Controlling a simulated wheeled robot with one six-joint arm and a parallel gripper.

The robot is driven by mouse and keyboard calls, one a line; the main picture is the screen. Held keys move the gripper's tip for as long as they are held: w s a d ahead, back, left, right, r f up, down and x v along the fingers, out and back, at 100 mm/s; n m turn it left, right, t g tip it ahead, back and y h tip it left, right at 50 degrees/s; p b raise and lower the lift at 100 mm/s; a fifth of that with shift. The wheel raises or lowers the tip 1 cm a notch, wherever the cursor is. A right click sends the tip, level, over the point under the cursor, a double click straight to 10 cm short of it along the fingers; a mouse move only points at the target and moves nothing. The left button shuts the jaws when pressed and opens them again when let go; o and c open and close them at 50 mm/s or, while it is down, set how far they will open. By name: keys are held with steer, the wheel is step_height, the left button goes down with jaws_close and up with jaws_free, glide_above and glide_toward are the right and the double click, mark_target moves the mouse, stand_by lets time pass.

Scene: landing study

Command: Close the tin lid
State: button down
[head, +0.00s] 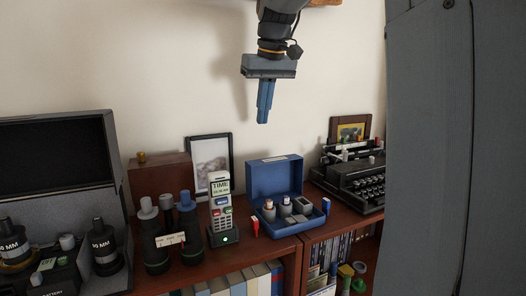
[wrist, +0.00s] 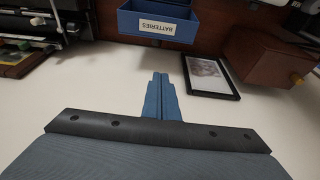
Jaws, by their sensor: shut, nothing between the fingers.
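The blue tin (head: 288,223) stands on the brown shelf top with its lid (head: 275,176) raised upright at the back. Several small cylinders and a grey block sit inside it. In the wrist view the lid's outer face (wrist: 158,24) shows with a white label reading BATTERIES. My gripper (head: 263,120) hangs in the air above the tin, pointing down, with its blue fingers together and empty. It also shows in the wrist view (wrist: 161,77), apart from the tin.
A black typewriter (head: 352,182) stands to the right. A red marker (head: 255,226) and a blue one (head: 326,206) flank the tin.

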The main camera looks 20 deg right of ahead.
steer(key=p+x, duration=0.2)
steer(key=x, duration=0.7)
steer(key=shift+f, duration=0.2)
steer(key=shift+f+p, duration=0.35)
steer(key=s+p, duration=0.1)
steer(key=s, duration=0.2)
steer(key=shift+s, duration=0.3)
steer(key=shift+s, duration=0.1)
